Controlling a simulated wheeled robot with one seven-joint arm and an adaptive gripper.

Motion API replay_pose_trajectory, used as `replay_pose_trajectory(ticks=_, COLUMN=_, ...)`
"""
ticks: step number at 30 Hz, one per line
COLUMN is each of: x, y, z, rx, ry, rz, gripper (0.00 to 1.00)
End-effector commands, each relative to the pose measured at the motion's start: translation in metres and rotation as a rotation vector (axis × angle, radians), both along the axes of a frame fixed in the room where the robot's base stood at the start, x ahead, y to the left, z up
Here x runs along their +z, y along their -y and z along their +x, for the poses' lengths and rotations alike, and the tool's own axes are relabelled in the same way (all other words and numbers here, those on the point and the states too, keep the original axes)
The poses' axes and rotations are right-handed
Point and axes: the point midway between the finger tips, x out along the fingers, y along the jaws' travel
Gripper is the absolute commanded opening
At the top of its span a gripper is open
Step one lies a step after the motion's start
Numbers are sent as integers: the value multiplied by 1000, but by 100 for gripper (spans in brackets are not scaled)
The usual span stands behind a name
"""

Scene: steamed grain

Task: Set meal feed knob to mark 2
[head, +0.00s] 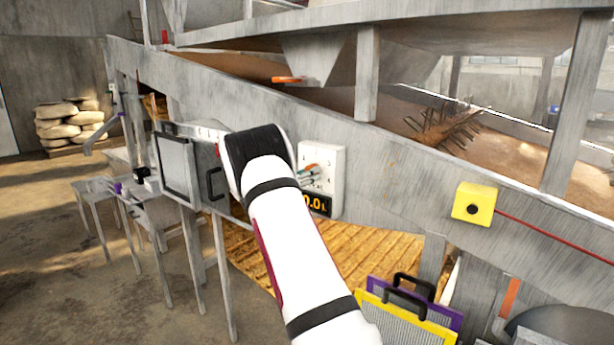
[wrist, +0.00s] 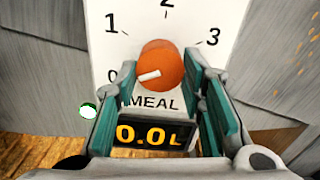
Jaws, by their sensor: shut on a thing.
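The meal feed knob (wrist: 165,58) is orange with a white pointer bar. It sits on a white dial plate (wrist: 226,20) marked 0, 1, 2 and 3, with MEAL printed below. The pointer aims left and slightly down, towards 0. Mark 2 is at the top of the dial. My gripper (wrist: 161,68) is shut on the knob, one teal-padded finger on each side. In the head view, my gripper (head: 310,172) is at the white plate (head: 335,158), and the fingers partly hide the knob.
A display (wrist: 148,135) under the dial reads 0.0 L. A yellow button box (head: 474,203) with a red cable is on the sloping grey beam to the right. Framed screens (head: 412,310) with black handles stand low at right. A grey-framed panel (head: 175,168) is left of my arm.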

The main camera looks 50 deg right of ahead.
Motion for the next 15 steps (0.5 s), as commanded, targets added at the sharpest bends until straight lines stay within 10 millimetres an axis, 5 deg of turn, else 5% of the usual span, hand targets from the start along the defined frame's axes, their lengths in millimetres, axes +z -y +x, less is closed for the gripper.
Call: replay_pose_trajectory(ticks=15, x=0, y=0, z=2, rx=0, ry=433, rz=32, gripper=8)
